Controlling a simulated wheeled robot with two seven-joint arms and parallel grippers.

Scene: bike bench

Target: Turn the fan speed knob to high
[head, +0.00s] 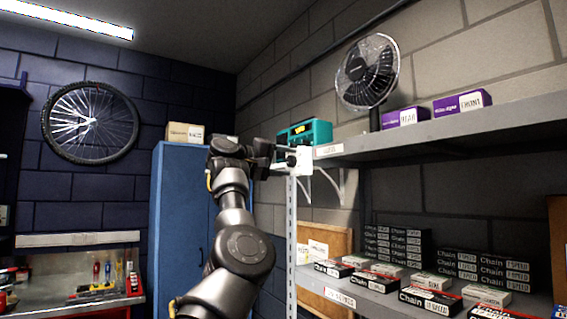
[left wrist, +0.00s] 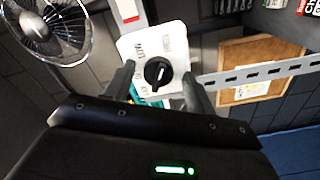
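The fan speed knob (left wrist: 157,73) is black and round with a pale pointer line, on a white plate (left wrist: 173,45) with small printed labels that I cannot read surely. In the head view the plate (head: 304,160) is at the front end of the upper shelf, by a metal upright. My left gripper (left wrist: 160,76) is open, one finger on each side of the knob, with gaps showing between. Whether the fingertips reach the knob's depth is unclear. In the head view my left gripper (head: 281,157) is close in front of the plate. My right gripper is not in view.
A caged fan (head: 368,72) stands on the upper shelf (head: 440,118), with purple boxes (head: 461,104) and a teal case (head: 305,132) nearby. Chain boxes (head: 430,301) fill the lower shelf. A blue cabinet (head: 178,215) stands behind my left arm.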

